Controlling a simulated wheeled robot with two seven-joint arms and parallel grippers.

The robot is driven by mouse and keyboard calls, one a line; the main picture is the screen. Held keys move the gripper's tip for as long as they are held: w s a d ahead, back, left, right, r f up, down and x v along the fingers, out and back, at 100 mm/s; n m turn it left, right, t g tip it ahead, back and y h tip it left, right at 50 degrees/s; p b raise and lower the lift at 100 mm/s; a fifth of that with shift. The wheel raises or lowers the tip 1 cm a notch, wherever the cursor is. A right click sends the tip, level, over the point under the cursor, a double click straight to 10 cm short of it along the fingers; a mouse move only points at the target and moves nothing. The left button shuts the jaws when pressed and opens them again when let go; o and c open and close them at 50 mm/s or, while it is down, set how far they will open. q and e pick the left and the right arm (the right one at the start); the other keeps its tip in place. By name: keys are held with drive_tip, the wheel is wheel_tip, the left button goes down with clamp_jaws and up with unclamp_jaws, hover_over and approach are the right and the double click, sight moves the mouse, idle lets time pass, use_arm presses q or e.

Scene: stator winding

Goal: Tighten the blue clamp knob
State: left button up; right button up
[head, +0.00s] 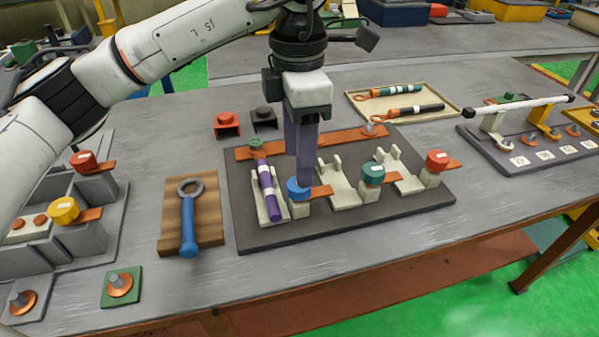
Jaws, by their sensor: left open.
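The blue clamp knob (295,189) sits near the front of the dark fixture board (345,216), with an orange copper strip (321,191) at its right. My left gripper (304,180) comes down from above, fingers pointing straight down at the knob. Its fingers overlap the knob's upper right side in this view; I cannot tell whether they touch it. The gripper is open, though the gap between its fingers is hard to see. A purple rod with white bands (267,188) lies in the cradle just left of the knob. My right gripper is out of view.
A green knob (373,173) and a red knob (437,160) stand on the board to the right. A blue ring-ended tool (189,225) lies on a wooden block at left. A beige tray (427,115) holds two rods behind. Bare table lies in front.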

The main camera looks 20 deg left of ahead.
use_arm(q)
wheel_tip(320, 180, down, 5)
drive_tip(key=shift+f, duration=0.1)
idle(0.3)
drive_tip(key=c, duration=1)
